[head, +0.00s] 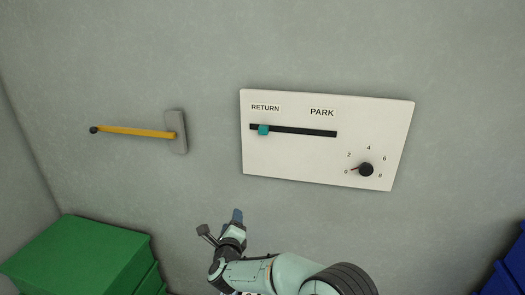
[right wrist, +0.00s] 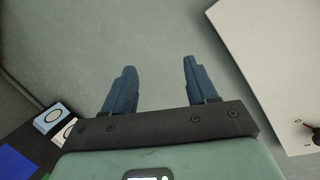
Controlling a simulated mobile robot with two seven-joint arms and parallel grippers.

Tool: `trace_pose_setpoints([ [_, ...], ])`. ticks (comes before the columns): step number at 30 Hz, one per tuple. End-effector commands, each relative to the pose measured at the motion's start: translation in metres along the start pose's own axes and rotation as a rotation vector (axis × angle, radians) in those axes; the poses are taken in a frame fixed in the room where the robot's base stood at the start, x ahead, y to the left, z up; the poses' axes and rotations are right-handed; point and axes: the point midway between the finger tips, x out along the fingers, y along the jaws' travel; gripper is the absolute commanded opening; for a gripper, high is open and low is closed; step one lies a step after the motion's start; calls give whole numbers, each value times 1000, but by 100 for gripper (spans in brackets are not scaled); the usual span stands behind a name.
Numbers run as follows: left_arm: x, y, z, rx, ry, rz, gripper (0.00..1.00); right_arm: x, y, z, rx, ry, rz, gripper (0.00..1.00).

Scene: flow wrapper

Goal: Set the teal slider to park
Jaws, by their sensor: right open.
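The teal slider (head: 263,130) sits near the left end of a black horizontal slot (head: 305,132), below the RETURN label (head: 265,107). The PARK label (head: 322,112) is above the slot toward its right end. Both are on a white panel (head: 300,165) on the wall. My right gripper (head: 238,215) is below the panel's lower left corner, apart from it. In the right wrist view the gripper (right wrist: 158,82) is open with nothing between its fingers, and part of the white panel (right wrist: 275,60) shows at the right. The slider is not in that view. My left gripper is not in view.
A black dial (head: 366,169) with a red pointer near 0 is at the panel's lower right. A yellow lever (head: 135,131) on a grey mount is on the wall to the left. Green boxes (head: 80,255) stand at lower left, blue ones (head: 505,275) at lower right.

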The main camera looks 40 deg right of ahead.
Motion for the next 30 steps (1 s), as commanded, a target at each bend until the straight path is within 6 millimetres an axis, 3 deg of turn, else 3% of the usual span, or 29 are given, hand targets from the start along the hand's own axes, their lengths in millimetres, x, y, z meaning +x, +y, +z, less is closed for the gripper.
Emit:
trace_pose_setpoints([
  [1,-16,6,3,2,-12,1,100,-4,-57,30,179,-3,-77,57],
  [3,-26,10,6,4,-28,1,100,-11,-112,52,406,0,-158,57],
  [6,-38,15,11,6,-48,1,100,-23,-174,72,677,-7,-243,57],
  [9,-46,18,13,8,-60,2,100,-33,-215,82,868,-14,-296,57],
  [12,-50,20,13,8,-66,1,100,-38,-235,85,972,-18,-324,57],
  [17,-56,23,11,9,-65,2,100,-28,-244,84,1008,-17,-334,57],
  [30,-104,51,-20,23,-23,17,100,57,-271,75,1002,-20,-334,57],
])
